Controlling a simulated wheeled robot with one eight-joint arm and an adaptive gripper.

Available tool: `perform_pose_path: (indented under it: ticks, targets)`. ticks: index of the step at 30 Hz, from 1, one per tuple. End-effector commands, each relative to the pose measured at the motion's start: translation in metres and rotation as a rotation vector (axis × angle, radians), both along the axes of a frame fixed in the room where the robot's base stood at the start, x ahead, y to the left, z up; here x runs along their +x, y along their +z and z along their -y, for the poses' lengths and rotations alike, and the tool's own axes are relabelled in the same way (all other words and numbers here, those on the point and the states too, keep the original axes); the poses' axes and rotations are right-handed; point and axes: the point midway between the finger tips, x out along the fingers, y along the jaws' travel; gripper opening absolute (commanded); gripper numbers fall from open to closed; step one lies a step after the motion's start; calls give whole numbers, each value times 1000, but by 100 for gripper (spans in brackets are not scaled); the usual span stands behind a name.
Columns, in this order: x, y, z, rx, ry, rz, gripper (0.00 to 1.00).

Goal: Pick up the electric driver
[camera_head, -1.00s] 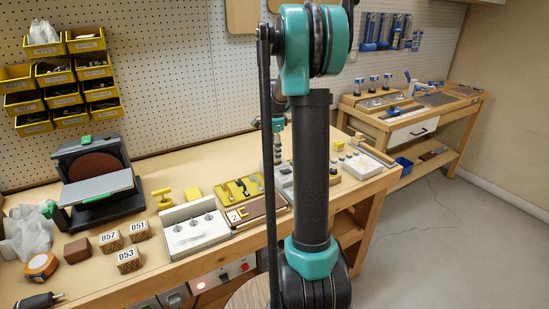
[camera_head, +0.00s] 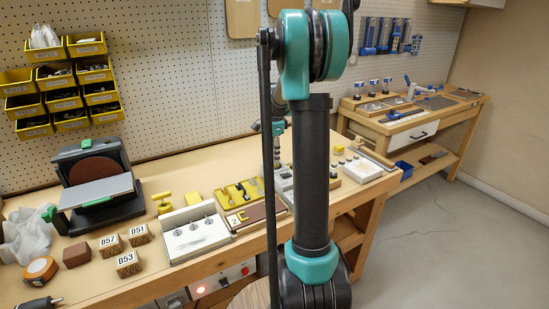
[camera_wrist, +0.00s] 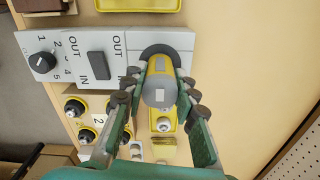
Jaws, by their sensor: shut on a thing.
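The electric driver (camera_wrist: 160,84), a stubby yellow and grey cylinder, shows in the wrist view, seen nearly end-on. My gripper (camera_wrist: 158,100) has its dark finger pads on both sides of it and is shut on it. The driver's far end lies over a dark round shape at the edge of a grey panel; whether it touches there I cannot tell. In the head view my arm's column hides most of the gripper, and I cannot make out the driver.
The grey panel (camera_wrist: 117,64) has a dial and a switch. Several yellow-and-black round parts (camera_wrist: 88,135) sit beside the fingers. On the bench are a disc sander (camera_head: 97,190), a white fixture (camera_head: 195,240), a yellow tool tray (camera_head: 237,193) and numbered blocks (camera_head: 128,263).

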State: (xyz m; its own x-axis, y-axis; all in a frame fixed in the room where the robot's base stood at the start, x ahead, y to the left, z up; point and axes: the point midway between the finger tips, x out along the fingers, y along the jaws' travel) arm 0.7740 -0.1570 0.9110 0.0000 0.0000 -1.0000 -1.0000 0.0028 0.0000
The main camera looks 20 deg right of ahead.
Motion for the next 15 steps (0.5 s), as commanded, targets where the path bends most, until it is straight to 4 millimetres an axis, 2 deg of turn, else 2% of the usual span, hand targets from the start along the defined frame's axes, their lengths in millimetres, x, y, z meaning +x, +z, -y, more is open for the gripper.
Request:
perform_pose_path:
  ticks: [5,8,11,15]
  targets:
    - [0,14,0,0,0,0,0]
    - [0,29,0,0,0,0,0]
    - [0,51,0,0,0,0,0]
    - [-1,92,0,0,0,0,0]
